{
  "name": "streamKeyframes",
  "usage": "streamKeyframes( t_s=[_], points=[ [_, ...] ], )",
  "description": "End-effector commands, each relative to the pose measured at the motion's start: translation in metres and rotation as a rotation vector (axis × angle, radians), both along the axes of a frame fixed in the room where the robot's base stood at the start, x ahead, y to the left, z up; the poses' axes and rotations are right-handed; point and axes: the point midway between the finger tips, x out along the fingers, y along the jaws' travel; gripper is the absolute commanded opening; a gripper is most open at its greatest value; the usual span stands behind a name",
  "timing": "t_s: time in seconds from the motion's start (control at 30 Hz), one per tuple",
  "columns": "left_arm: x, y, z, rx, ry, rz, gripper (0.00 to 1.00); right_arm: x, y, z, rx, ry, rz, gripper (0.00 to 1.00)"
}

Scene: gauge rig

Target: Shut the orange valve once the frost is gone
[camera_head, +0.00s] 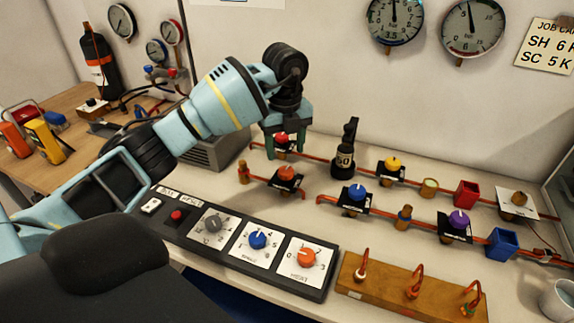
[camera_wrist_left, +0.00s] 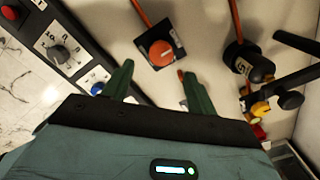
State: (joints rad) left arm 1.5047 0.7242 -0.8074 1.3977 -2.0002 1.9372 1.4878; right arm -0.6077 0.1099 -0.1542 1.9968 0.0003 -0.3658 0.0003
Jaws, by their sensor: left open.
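The orange valve (camera_head: 287,174) sits on a black plate in the front pipe line on the bench. In the wrist view its round orange knob (camera_wrist_left: 161,52) lies just beyond my fingertips. My left gripper (camera_head: 286,151) hangs open and empty above and behind it, near the red valve (camera_head: 281,139). Both fingers also show in the wrist view (camera_wrist_left: 157,70), apart with nothing between them. I cannot make out any frost in either view. My right gripper is not in view.
Yellow (camera_head: 393,164), blue (camera_head: 356,193) and purple (camera_head: 458,220) valves sit along the pipes. A knob panel (camera_head: 308,258) lies in front. Two pressure gauges (camera_head: 394,18) (camera_head: 472,28) hang on the wall.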

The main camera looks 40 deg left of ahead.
Motion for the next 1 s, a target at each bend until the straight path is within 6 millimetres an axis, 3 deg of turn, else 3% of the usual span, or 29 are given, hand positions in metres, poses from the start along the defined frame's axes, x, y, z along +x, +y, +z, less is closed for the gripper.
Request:
streamKeyframes(
  t_s=[0.2, 0.4, 0.8, 1.0],
  points=[
    [-0.001, 0.0, -0.035, 0.0, 0.004, -0.001, 0.58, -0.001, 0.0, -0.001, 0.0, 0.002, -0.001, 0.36],
    [-0.001, 0.0, -0.058, -0.001, 0.003, -0.001, 0.58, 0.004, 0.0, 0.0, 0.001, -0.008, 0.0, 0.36],
    [0.0, 0.0, -0.065, 0.0, 0.0, -0.001, 0.58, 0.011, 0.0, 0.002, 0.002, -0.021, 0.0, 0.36],
    [0.0, 0.0, -0.065, 0.0, 0.0, -0.001, 0.33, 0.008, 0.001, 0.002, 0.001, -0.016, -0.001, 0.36]
  ],
)
